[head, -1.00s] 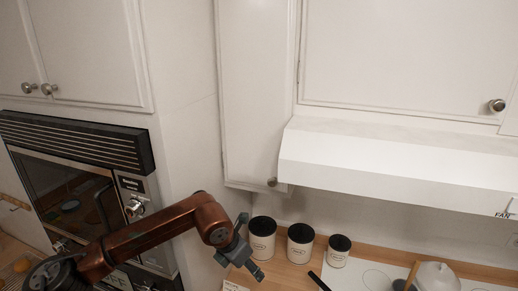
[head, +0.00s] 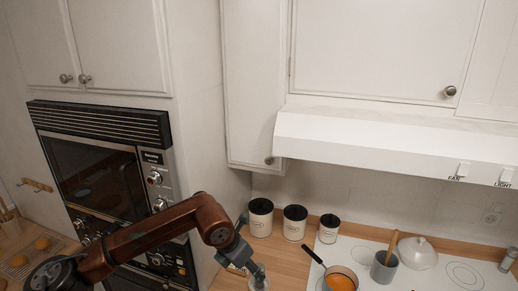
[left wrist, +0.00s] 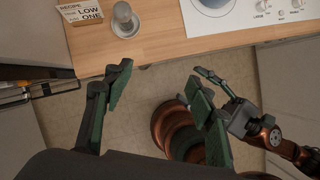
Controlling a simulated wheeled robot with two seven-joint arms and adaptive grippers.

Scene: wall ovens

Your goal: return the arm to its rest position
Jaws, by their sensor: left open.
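My left arm reaches in from the lower left of the head view. The right arm is outside the head view.
The wall oven (head: 100,182) stands behind my left arm. A card (left wrist: 80,12) stands by the glass (left wrist: 124,22). Floor (left wrist: 150,100) is clear below.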

